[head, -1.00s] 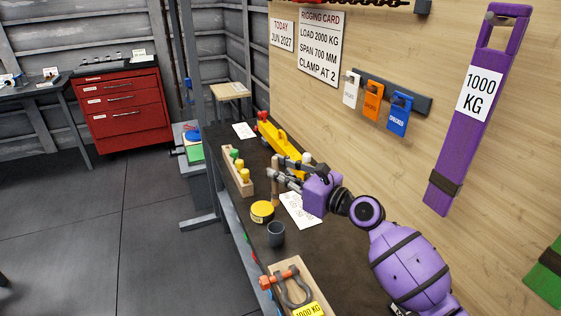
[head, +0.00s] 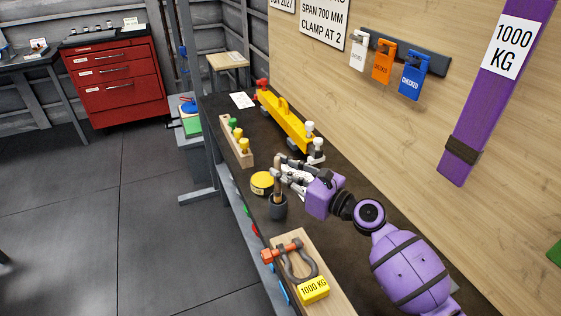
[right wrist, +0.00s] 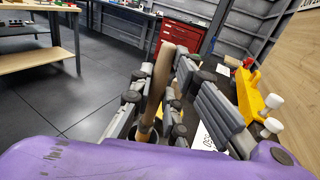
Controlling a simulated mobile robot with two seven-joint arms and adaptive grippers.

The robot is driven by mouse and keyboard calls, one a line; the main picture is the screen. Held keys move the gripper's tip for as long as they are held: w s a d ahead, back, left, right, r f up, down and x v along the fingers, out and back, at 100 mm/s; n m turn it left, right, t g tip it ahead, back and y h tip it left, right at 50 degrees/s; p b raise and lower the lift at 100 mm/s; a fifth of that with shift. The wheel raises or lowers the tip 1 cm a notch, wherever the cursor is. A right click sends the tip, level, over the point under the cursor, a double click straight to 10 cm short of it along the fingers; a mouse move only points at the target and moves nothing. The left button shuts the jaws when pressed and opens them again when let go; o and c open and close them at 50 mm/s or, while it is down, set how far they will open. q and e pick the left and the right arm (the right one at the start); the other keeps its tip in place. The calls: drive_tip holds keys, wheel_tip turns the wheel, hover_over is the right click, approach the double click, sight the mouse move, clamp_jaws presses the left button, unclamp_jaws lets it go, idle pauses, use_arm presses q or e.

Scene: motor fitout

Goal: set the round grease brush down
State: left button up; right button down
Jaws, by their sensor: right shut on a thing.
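The round grease brush (head: 277,172) shows as a wooden handle, nearly upright, between the fingers of my right gripper (head: 279,178). In the right wrist view the handle (right wrist: 160,72) stands between the fingers, slightly tilted. My right gripper is shut on it. Its lower end is over or inside the mouth of a dark grey cup (head: 278,208); the bristles are hidden, so I cannot tell how deep it sits. A yellow grease tin (head: 262,184) stands beside the cup. My left gripper is not in view.
A yellow lifting beam (head: 285,120) lies behind the gripper. A wooden block with green and yellow pegs (head: 236,146) is at the left edge of the dark bench. A shackle (head: 300,265) on a wooden board lies in front of the cup.

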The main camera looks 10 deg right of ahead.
sight(278, 181)
use_arm(q)
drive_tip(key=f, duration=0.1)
drive_tip(key=b, duration=0.1)
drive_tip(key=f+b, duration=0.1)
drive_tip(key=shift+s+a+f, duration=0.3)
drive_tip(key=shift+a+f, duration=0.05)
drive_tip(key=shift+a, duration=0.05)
use_arm(e)
wheel_tip(278, 181, down, 4)
drive_tip(key=shift+r, duration=0.1)
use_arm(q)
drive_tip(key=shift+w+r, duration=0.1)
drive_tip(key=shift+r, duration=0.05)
use_arm(e)
drive_tip(key=c, duration=1.7)
unclamp_jaws()
drive_tip(key=shift+c, duration=0.2)
drive_tip(key=shift+o, duration=0.6)
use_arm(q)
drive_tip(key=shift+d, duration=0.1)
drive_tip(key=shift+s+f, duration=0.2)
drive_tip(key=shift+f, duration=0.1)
